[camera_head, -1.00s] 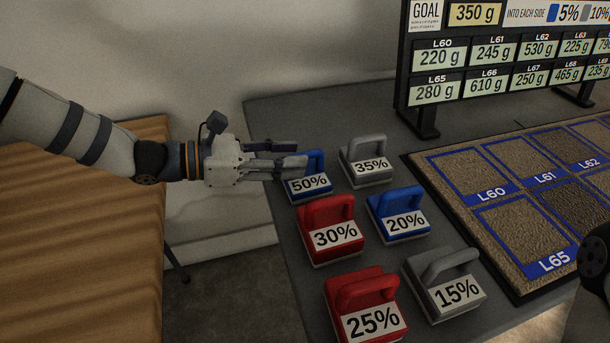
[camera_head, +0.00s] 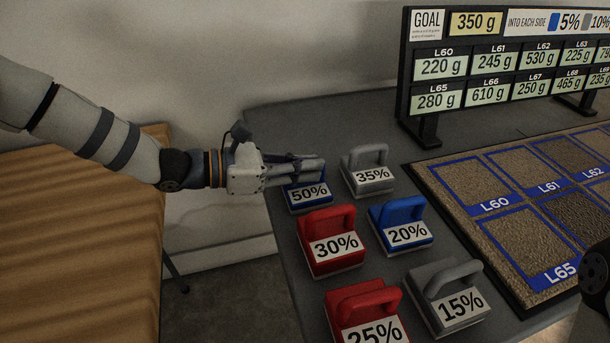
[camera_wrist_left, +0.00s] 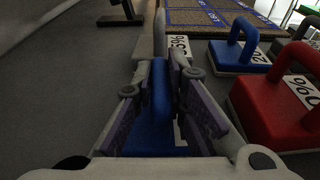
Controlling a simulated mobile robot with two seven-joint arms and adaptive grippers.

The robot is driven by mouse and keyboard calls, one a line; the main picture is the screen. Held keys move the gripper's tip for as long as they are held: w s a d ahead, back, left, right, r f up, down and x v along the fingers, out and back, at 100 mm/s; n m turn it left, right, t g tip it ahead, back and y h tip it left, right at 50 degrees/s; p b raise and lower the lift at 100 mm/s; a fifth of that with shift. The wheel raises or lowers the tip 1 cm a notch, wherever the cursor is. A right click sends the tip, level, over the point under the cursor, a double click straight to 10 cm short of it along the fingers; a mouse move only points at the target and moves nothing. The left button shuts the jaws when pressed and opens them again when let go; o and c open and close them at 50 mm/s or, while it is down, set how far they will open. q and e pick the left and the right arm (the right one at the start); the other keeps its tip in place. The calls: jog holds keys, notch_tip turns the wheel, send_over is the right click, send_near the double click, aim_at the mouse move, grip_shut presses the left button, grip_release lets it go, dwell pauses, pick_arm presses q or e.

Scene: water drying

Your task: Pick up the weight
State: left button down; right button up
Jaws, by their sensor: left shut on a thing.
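The blue 50% weight (camera_head: 309,199) stands on the dark table. My left gripper (camera_head: 300,168) reaches in from the left at its handle and is shut on it. In the left wrist view the blue handle (camera_wrist_left: 160,95) runs between the two fingers of the left gripper (camera_wrist_left: 165,90). The fingers hide most of the handle in the head view. The weight appears to rest on the table. My right gripper is not in view; only a dark part of my right arm shows at the right edge.
Close by stand the grey 35% weight (camera_head: 368,172), red 30% weight (camera_head: 331,241), blue 20% weight (camera_head: 401,227), red 25% weight (camera_head: 366,312) and grey 15% weight (camera_head: 447,298). A tray with sand-coloured squares (camera_head: 522,232) lies right. A display board (camera_head: 500,70) stands behind.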

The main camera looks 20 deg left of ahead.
pick_arm(q)
notch_tip(320, 180, up, 4)
jog(key=shift+d+r+p, duration=0.1)
jog(key=shift+p, duration=0.35)
notch_tip(320, 180, up, 5)
send_over(322, 193)
jog(key=s+d+r+p, duration=0.2)
jog(key=s+d+r, duration=0.1)
jog(key=d, duration=0.6)
jog(key=shift+s+r+p, duration=0.35)
jog(key=shift+s+p, duration=0.05)
jog(key=shift+s, duration=0.35)
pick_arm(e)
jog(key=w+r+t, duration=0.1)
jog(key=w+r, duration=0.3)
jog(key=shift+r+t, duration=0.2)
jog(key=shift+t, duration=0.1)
